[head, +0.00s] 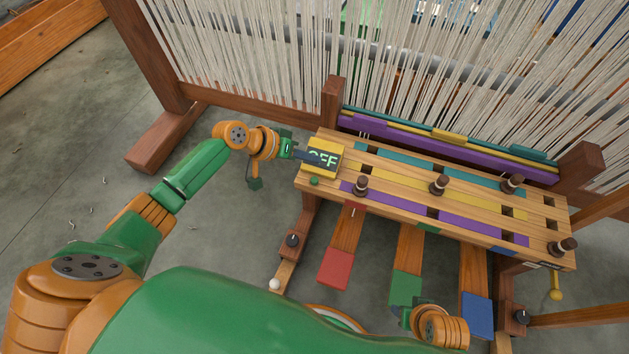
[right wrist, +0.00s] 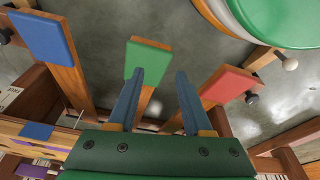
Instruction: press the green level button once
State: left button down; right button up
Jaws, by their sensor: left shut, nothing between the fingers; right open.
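My left gripper (head: 328,159) is shut and empty. I cannot tell whether the fingers touch the display. My right gripper (right wrist: 159,75) is open and empty in the right wrist view, with the green pedal (right wrist: 147,57) beyond its fingers.
The panel holds several dark pegs (head: 438,184) in slots. Red (head: 336,269), green (head: 407,287) and blue (head: 477,315) pedals extend below it. A loom with pale hanging threads (head: 230,50) stands behind. Clear grey floor (head: 60,140) lies to the left.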

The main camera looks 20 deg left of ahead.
aim_at(314, 181)
pick_arm(q)
notch_tip(314, 181, down, 5)
jog(key=b, duration=0.4)
jog(key=shift+f+b, duration=0.1)
jog(key=shift+b, duration=0.3)
jog(key=shift+f+b, duration=0.55)
jog(key=shift+f, duration=0.2)
pick_arm(e)
jog(key=w+a+r+t+y, duration=0.1)
jog(key=w+a+r+t, duration=0.1)
jog(key=w+r+t, duration=0.4)
jog(key=w+a+r+t+y, duration=0.2)
jog(key=w+r+t, duration=0.5)
jog(key=r, duration=0.9)
jog(key=shift+w+a+n, duration=0.4)
jog(key=shift+w+a, duration=0.15)
jog(key=shift+w, duration=0.4)
pick_arm(q)
jog(key=shift+f, duration=0.1)
jog(key=shift+f+b, duration=0.3)
jog(key=shift+f, duration=0.05)
pick_arm(e)
jog(key=shift+f, duration=0.15)
